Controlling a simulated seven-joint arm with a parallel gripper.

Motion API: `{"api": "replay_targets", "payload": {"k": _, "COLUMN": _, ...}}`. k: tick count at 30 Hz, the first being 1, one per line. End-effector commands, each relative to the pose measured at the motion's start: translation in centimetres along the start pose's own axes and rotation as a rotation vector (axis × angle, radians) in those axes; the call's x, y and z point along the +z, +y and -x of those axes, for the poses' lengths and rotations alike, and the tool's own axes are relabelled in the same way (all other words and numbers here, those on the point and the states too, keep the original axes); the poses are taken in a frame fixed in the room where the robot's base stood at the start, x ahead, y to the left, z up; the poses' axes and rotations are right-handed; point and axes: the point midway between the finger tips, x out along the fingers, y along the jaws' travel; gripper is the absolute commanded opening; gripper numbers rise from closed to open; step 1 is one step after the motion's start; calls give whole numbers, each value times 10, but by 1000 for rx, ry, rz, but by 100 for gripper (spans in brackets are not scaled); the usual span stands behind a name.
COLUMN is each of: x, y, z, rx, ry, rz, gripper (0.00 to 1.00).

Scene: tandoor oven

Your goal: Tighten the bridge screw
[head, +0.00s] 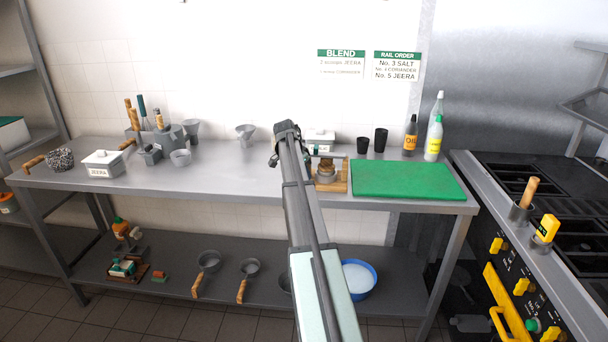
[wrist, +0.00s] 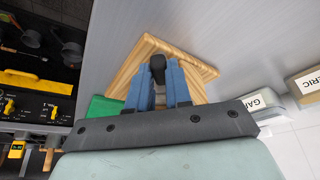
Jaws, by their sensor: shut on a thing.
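In the wrist view my gripper (wrist: 158,92) has its blue fingers closed around a dark piece with a rounded black end (wrist: 157,64). It may be the bridge screw's knob; I cannot tell. A wooden board (wrist: 190,64) lies below the fingers. In the head view the board (head: 342,187) is on the steel counter, with a round metal fitting (head: 326,174) and brown parts on it, partly behind my arm. The screw cannot be made out clearly there, and my gripper's fingertips are not clearly visible in that view.
A green cutting board (head: 408,180) lies right of the wooden board. Two black cups (head: 380,140) and several bottles (head: 434,138) stand behind it. A white JEERA box (head: 103,164) and utensil holders are at left. The stove (head: 560,220) is at right.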

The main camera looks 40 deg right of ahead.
Motion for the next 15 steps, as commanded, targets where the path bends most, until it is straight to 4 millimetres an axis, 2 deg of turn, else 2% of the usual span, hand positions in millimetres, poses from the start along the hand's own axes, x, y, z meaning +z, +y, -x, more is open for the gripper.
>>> {"api": "replay_targets", "payload": {"k": 15, "x": -2, "y": -7, "z": 0, "rx": 159, "ry": -2, "rz": -381, "gripper": 0}}
